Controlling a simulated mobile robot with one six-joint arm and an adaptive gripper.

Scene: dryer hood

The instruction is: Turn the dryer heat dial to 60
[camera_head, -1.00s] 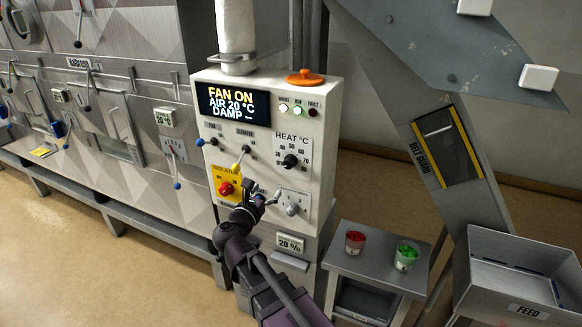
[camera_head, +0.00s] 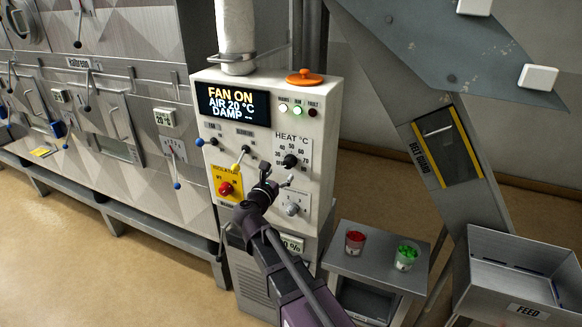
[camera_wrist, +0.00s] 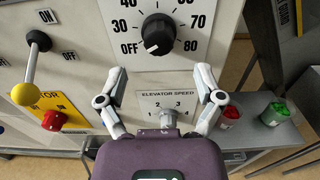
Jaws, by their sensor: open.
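The heat dial (camera_head: 290,161) is a round black knob on the cream control panel (camera_head: 325,125), under the label HEAT °C. In the wrist view the dial (camera_wrist: 159,34) sits above and ahead of the fingertips, among the numbers 30 to 80. Its white mark points down-left, toward OFF. My gripper (camera_head: 278,176) is just below the dial in the head view. In the wrist view my gripper (camera_wrist: 160,72) is open and empty, fingers spread wide, apart from the dial. The display (camera_head: 233,104) reads FAN ON, AIR 20 °C, DAMP.
Below the heat dial is the elevator speed knob (camera_wrist: 167,118), between the fingers in the wrist view. A yellow-ended lever (camera_wrist: 26,92) and a red isolator knob (camera_wrist: 54,120) stick out to the left. A side table (camera_head: 375,262) with red and green cups stands right.

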